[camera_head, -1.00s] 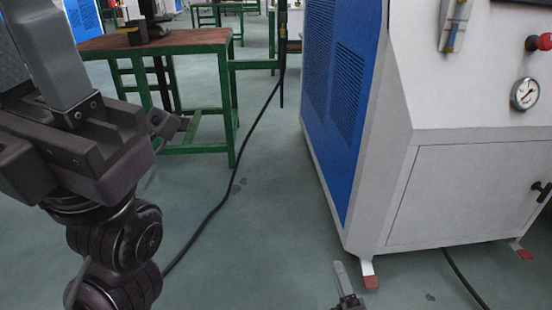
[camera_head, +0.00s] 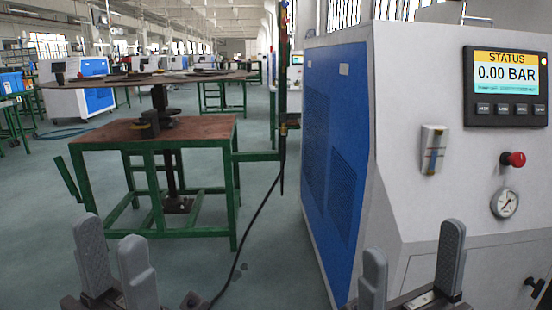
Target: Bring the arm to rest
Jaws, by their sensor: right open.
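My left gripper (camera_head: 110,232) is at the bottom left of the head view. Its two grey fingers point up and stand a little apart, with nothing between them. My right gripper (camera_head: 411,238) is at the bottom, right of centre, in front of the machine. Its grey fingers stand wide apart and it is empty. Most of both arms is out of the frame. The gas generator (camera_head: 410,190) is a white cabinet with a blue vented side at the right. Its display (camera_head: 506,87) reads "STATUS 0.00 BAR".
A green-framed table with a brown top (camera_head: 205,133) stands at the left, with a round disc (camera_head: 135,80) on a post above it. A black cable (camera_head: 262,210) hangs down to the floor.

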